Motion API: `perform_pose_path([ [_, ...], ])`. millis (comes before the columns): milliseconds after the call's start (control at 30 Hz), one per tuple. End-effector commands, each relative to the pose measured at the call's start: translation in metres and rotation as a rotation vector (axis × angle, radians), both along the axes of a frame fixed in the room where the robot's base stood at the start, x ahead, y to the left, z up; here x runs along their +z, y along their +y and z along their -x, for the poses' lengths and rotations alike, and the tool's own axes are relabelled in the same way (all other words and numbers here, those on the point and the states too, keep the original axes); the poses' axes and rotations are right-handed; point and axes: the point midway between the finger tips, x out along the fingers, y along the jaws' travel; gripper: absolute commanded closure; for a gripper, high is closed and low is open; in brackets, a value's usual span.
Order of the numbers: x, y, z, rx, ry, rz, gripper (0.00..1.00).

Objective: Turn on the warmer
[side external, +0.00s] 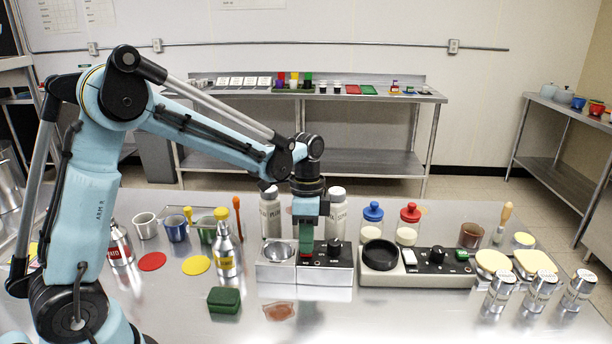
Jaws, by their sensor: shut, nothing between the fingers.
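Two silver units stand on the steel table, and I cannot tell for certain which is the warmer. The left unit (342,275) has a metal bowl (281,250) and a black panel with a dark knob (335,247). The right unit (375,280) has a black round plate (380,255), a knob (437,254) and small switches (409,257). My gripper (306,254) points straight down at the left unit, between its bowl and knob. It is shut and empty. Some red shows at its tips. It hides that part of the panel, and contact is unclear.
White-lidded bottles (337,213) stand just behind the left unit. A yellow-labelled bottle (226,255) and a green block (224,300) are to its left. Jars with blue (373,211) and red lids (411,212) stand behind the right unit. Small canisters (540,292) stand front right.

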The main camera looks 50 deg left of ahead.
Motion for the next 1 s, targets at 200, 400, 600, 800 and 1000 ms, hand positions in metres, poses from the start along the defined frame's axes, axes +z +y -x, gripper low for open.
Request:
perform_pose_path([
  [200,-0.002,-0.001,0.001,-0.001,-0.016,-0.018,1.00],
  [400,-0.004,-0.001,0.001,0.001,-0.029,-0.031,1.00],
  [600,-0.003,0.001,-0.001,0.001,-0.030,-0.031,1.00],
  [800,-0.001,0.007,-0.007,0.002,-0.031,-0.031,1.00],
  [1000,0.000,0.011,-0.010,0.001,-0.030,-0.031,1.00],
])
